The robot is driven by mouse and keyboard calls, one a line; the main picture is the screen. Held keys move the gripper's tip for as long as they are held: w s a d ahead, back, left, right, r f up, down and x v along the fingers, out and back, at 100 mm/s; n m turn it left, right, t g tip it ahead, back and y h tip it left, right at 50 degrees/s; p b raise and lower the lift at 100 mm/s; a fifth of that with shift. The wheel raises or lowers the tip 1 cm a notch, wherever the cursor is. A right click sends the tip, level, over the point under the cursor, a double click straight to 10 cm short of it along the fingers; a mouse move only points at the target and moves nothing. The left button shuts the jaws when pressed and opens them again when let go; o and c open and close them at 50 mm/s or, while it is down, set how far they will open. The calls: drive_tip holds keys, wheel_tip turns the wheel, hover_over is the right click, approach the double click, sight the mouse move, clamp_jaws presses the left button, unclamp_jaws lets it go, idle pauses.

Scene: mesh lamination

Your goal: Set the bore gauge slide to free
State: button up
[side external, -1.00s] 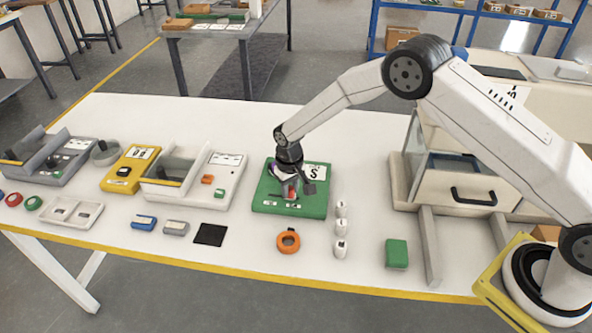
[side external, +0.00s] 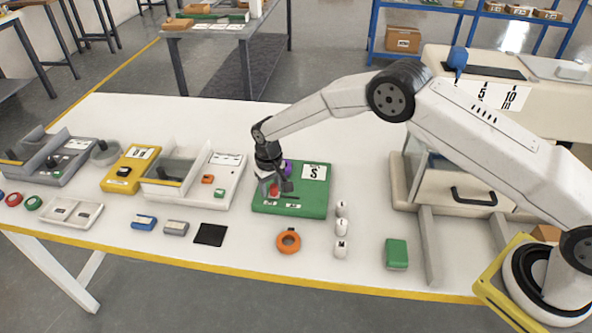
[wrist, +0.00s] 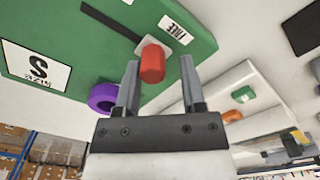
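The bore gauge is a green block (side external: 318,198) on the white table, with a white "S" label. Its slide has a red knob (wrist: 152,63), which also shows in the side view (side external: 274,189). The knob stands at the left end of the dark slot in the side view, beside the FREE label (wrist: 174,30) in the wrist view. My gripper (wrist: 160,62) is open, with its fingertips either side of the knob. The knob is close to the left finger, with a gap to the right one; contact is unclear. A purple ring (wrist: 103,97) sits on the block.
An orange ring (side external: 288,241), several small white weights (side external: 341,228) and a green box (side external: 396,254) lie in front and to the right. A white tray unit (side external: 228,182) stands just left of the green block. A cabinet with a drawer (side external: 462,185) is at right.

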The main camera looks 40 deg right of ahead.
sight(274, 185)
drive_tip(key=shift+o, duration=0.4)
drive_tip(key=shift+s+d, duration=0.1)
drive_tip(key=shift+r, duration=3.9)
drive_tip(key=shift+s+d+r, duration=0.2)
drive_tip(key=shift+d+r, duration=0.1)
drive_tip(key=shift+r, duration=0.05)
drive_tip(key=s+d+r, duration=0.3)
drive_tip(key=s+d, duration=0.1)
drive_tip(key=s, duration=0.5)
drive_tip(key=s+d+r+t, duration=0.1)
drive_tip(key=s+d+r, duration=0.2)
drive_tip(key=s, duration=0.7)
drive_tip(key=s+d+r+t, duration=0.1)
drive_tip(key=s+d+r, duration=0.2)
drive_tip(key=s+d, duration=0.3)
drive_tip(key=s, duration=0.3)
drive_tip(key=shift+s+d, duration=0.2)
drive_tip(key=shift+s, duration=0.05)
